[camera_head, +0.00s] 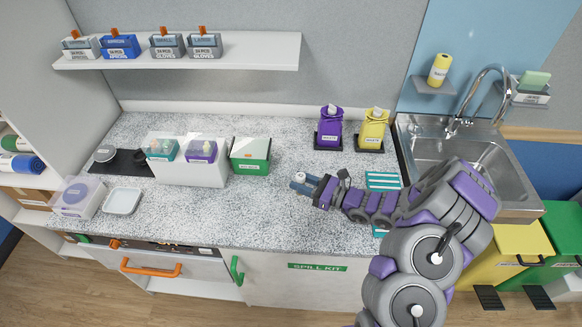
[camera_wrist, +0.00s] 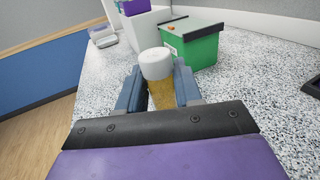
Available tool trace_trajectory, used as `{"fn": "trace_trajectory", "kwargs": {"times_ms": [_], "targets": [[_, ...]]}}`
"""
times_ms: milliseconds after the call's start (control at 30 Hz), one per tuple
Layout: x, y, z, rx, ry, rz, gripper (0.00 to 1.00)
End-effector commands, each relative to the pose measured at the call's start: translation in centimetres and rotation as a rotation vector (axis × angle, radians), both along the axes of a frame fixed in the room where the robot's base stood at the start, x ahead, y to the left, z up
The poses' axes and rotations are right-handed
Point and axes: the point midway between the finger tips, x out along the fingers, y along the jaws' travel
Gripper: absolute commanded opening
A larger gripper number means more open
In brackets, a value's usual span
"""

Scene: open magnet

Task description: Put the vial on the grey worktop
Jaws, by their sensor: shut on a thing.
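The vial (camera_wrist: 161,92) has a white cap and a yellowish body. My gripper (camera_wrist: 158,90) is shut on it, one blue-grey finger on each side, and the vial stands upright between them in the wrist view. In the head view my gripper (camera_head: 301,184) is over the middle of the grey speckled worktop (camera_head: 262,212), and only the vial's white cap (camera_head: 300,176) shows. The worktop also shows in the wrist view (camera_wrist: 240,92). The vial's lower end is hidden by my gripper, so I cannot tell whether it touches the worktop.
A green box (camera_head: 250,156) and a white holder (camera_head: 188,172) with two small boxes stand left of my gripper. A sink (camera_head: 440,150) is at the right. The worktop's front middle is clear.

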Motion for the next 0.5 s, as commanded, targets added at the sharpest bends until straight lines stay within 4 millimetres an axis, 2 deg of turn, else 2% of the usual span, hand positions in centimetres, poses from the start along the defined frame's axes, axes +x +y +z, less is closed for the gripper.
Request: {"fn": "trace_trajectory", "kwargs": {"times_ms": [100, 267, 367, 500], "targets": [[-1.7, -1.0, 0.4, 0.005, 0.002, -0.002, 0.00], [-2.6, -1.9, 0.6, 0.001, 0.000, -0.006, 0.00], [-2.0, -3.3, 1.7, -0.001, -0.003, -0.028, 0.00], [-0.2, -6.7, 4.7, -0.003, -0.007, -0.085, 0.00]]}}
